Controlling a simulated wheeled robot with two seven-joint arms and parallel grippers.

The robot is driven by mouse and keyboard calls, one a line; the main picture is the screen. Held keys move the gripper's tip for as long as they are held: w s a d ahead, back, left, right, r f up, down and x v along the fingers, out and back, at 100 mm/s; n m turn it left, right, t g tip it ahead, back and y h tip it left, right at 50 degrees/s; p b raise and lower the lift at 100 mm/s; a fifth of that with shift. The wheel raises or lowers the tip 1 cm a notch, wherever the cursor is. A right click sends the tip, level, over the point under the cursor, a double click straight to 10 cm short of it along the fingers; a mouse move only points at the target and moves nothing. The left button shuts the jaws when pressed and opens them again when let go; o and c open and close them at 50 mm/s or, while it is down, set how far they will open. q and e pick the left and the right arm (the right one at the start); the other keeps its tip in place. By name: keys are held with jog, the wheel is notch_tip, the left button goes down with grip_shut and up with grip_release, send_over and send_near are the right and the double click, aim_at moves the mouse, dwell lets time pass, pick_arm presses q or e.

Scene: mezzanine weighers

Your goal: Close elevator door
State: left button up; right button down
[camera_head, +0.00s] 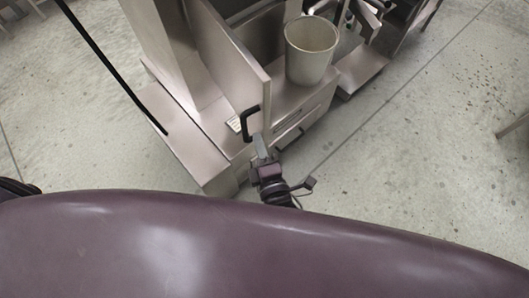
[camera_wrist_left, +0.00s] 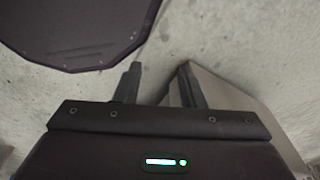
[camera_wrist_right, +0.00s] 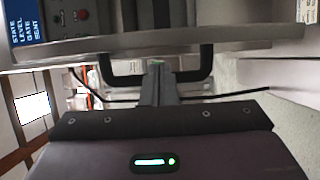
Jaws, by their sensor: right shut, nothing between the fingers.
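The elevator door (camera_head: 232,62) looks like an upright pale metal panel, standing out over the machine's base in the head view. A black U-shaped handle (camera_head: 247,128) is on its near end. My right gripper (camera_head: 261,142) is shut and empty, with its tips close to the handle. In the right wrist view the handle (camera_wrist_right: 207,66) spans across behind the shut fingertips (camera_wrist_right: 157,66), below the panel's edge (camera_wrist_right: 200,40). I cannot tell whether the fingers touch it. My left gripper (camera_wrist_left: 160,75) shows in the left wrist view, open and empty above the floor.
A whitish bucket (camera_head: 311,50) stands on the metal base right of the panel. A broad metal plinth (camera_head: 182,140) lies to the left, with a black pole (camera_head: 110,68) across it. The concrete floor (camera_head: 430,130) at right is mostly clear.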

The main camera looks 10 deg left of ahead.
jog(key=x, duration=0.4)
jog(key=shift+p, duration=0.35)
jog(key=shift+d, duration=0.1)
